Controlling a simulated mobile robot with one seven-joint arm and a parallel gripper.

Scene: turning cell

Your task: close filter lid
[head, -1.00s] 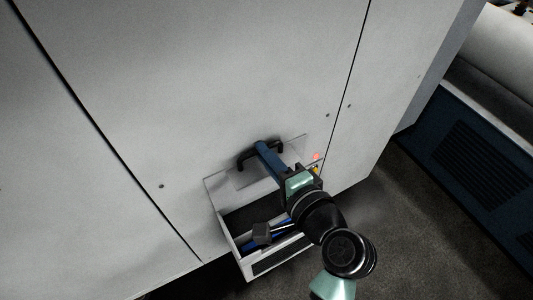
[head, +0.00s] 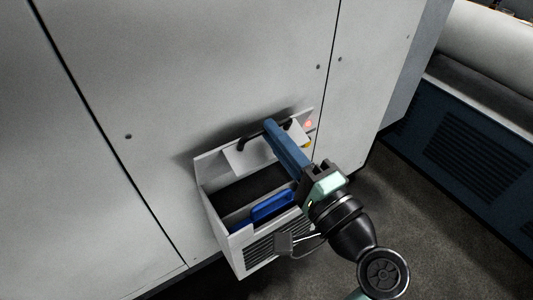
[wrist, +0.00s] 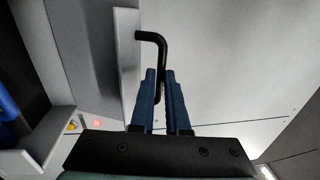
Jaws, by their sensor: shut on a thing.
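The filter lid (head: 247,160) is a pale flap with a black bar handle (head: 241,143). It stands open at the back of the white filter box (head: 205,205), tilted out from the machine face. My gripper (head: 269,124) has long blue fingers shut on the handle. In the wrist view the gripper (wrist: 160,72) closes around the black handle (wrist: 150,36), with the lid (wrist: 126,60) edge-on to its left. The box is open on top, and a blue piece (head: 272,205) shows inside. My fingers hide part of the handle and lid.
The grey machine front (head: 110,70) rises behind the box. A red light (head: 308,124) and a yellow part (head: 307,143) sit just right of the lid. A dark blue vented cabinet (head: 460,140) stands at the right, with bare floor (head: 420,225) before it.

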